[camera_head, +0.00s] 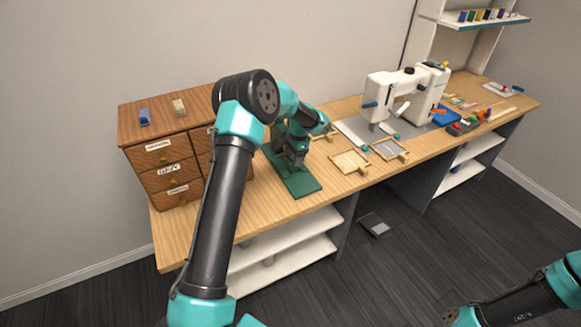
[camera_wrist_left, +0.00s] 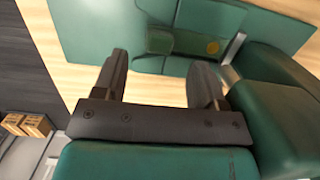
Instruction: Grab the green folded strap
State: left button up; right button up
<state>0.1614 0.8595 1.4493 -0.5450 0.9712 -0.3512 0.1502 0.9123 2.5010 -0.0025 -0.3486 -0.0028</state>
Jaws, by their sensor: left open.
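My left gripper (camera_head: 299,166) is over the green mat (camera_head: 306,187) on the wooden bench, pointing down. In the left wrist view its two dark fingers (camera_wrist_left: 160,64) stand apart with nothing between them. Just beyond the fingertips is a small darker green piece (camera_wrist_left: 159,41), which looks like the folded green strap. It lies against similar green surfaces, so its outline is hard to tell. In the head view my gripper and arm hide this spot. The right arm shows at the lower right of the head view, but its gripper does not show.
A small drawer cabinet (camera_head: 160,165) stands left of the mat. Wooden frames (camera_head: 349,161) lie to its right, before a white sewing machine (camera_head: 405,90). Several small tools lie at the bench's right end. The bench front left of the mat is clear.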

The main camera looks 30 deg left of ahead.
aim_at(292, 165)
pick_arm(q)
jog(key=shift+s+a+f, duration=0.1)
jog(key=shift+s+f, duration=0.05)
jog(key=shift+f, duration=1.05)
jog(key=shift+s+a+f, duration=0.1)
jog(key=shift+s+f, duration=0.05)
jog(key=shift+f, duration=1)
jog(key=shift+c, duration=0.4)
jog(key=c, duration=1)
jog(key=shift+r, duration=0.15)
jog(key=shift+r, duration=0.6)
notch_tip(292, 165, up, 2)
jog(key=s+d, duration=0.2)
jog(key=s, duration=0.2)
jog(key=s+d+r, duration=0.1)
jog(key=s+d, duration=0.2)
jog(key=s, duration=0.2)
jog(key=s+d, duration=0.3)
jog(key=s, duration=0.1)
jog(key=shift+s+d+r, duration=0.25)
jog(key=shift+s, duration=0.1)
